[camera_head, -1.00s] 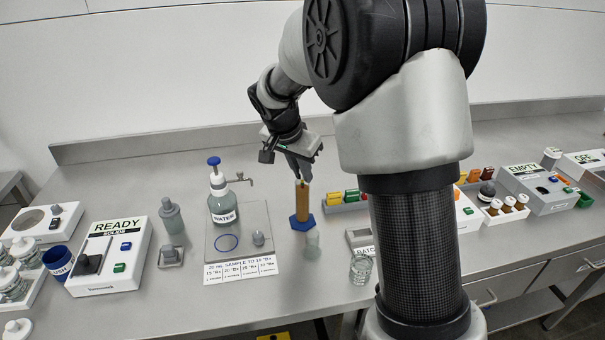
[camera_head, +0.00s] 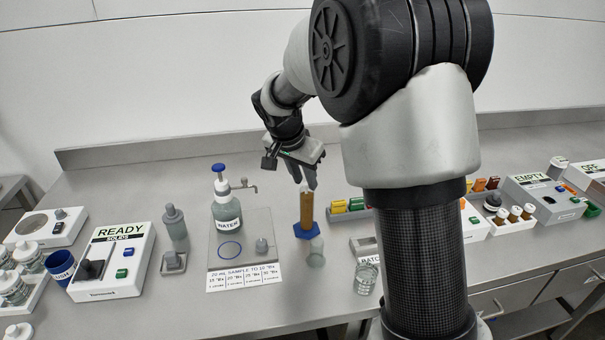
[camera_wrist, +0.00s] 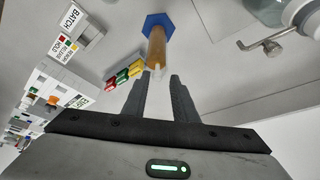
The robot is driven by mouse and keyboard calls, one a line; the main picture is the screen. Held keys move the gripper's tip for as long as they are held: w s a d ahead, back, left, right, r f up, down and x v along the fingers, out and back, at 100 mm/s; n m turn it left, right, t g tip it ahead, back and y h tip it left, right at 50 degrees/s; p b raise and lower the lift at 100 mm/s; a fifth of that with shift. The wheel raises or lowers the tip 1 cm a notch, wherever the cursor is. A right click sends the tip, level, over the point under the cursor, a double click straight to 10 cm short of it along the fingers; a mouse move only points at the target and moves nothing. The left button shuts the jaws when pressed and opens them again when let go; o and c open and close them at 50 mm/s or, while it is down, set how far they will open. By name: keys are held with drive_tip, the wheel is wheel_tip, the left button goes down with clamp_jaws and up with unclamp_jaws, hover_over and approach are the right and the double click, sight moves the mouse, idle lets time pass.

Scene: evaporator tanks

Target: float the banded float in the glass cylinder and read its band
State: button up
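The glass cylinder (camera_head: 306,212) stands upright on a blue hexagonal base and holds amber-brown liquid. It also shows in the wrist view (camera_wrist: 157,48), with its pale upper end toward my fingertips. A small pale piece (camera_head: 304,186) shows at the cylinder's top; I cannot tell whether it is the float's stem or the glass rim. No band can be read. My gripper (camera_head: 307,182) points down just above the cylinder's mouth. In the wrist view its fingers (camera_wrist: 161,75) are apart, with a clear gap and nothing visibly clamped between them.
A small clear vessel (camera_head: 316,253) stands just in front of the cylinder, and a glass beaker (camera_head: 366,278) is at right. The water bottle (camera_head: 226,208) with its spout is at left on a plate. A rack with coloured blocks (camera_head: 349,207) is close on the right.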

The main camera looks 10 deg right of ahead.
drive_tip(key=p+v, duration=0.2)
drive_tip(key=v, duration=1.5)
drive_tip(key=s+d+r+n+y+p, duration=0.1)
drive_tip(key=s+r+n+p, duration=0.1)
drive_tip(key=s, duration=0.6)
drive_tip(key=s+d+r+n+t+y+p, duration=0.1)
drive_tip(key=s+n+p, duration=0.3)
drive_tip(key=s, duration=0.5)
drive_tip(key=s+d+r+n+t+y+p, duration=0.1)
drive_tip(key=s+d+r+n+p, duration=0.2)
drive_tip(key=s, duration=0.5)
drive_tip(key=shift+s+r+p, duration=0.15)
drive_tip(key=shift+p, duration=0.35)
